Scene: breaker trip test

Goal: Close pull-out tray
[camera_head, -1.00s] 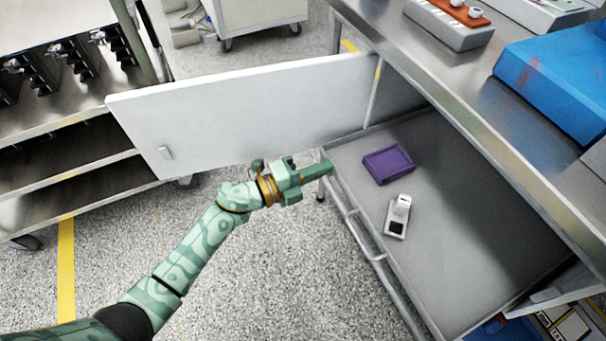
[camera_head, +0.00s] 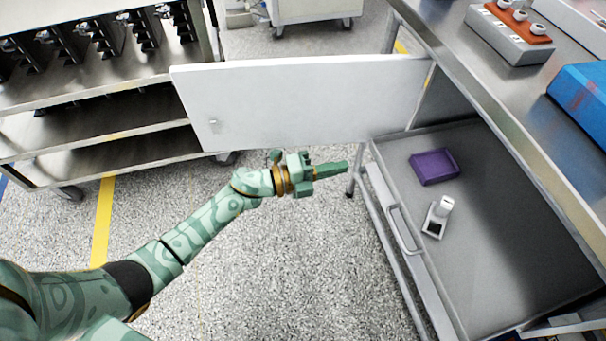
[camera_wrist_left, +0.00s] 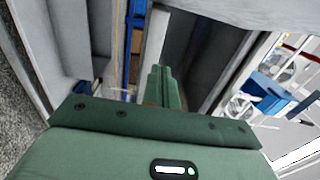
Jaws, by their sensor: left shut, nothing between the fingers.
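The pull-out tray (camera_head: 480,240) is a grey shallow tray slid out from under the metal workbench, with a bar handle (camera_head: 404,230) on its front. On it lie a purple box (camera_head: 434,167) and a small white-grey device (camera_head: 437,217). My left gripper (camera_head: 345,166) is shut and empty, just left of the tray's far front corner and below the white door, apart from the handle. Its shut green fingers show in the left wrist view (camera_wrist_left: 163,85). My right gripper is not in view.
An open white cabinet door (camera_head: 300,105) stands out beyond my left gripper. A metal shelf rack (camera_head: 110,160) is at the left. The bench top (camera_head: 500,85) overhangs the tray and bears a blue case (camera_head: 585,95). Speckled floor (camera_head: 290,270) lies clear before the tray.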

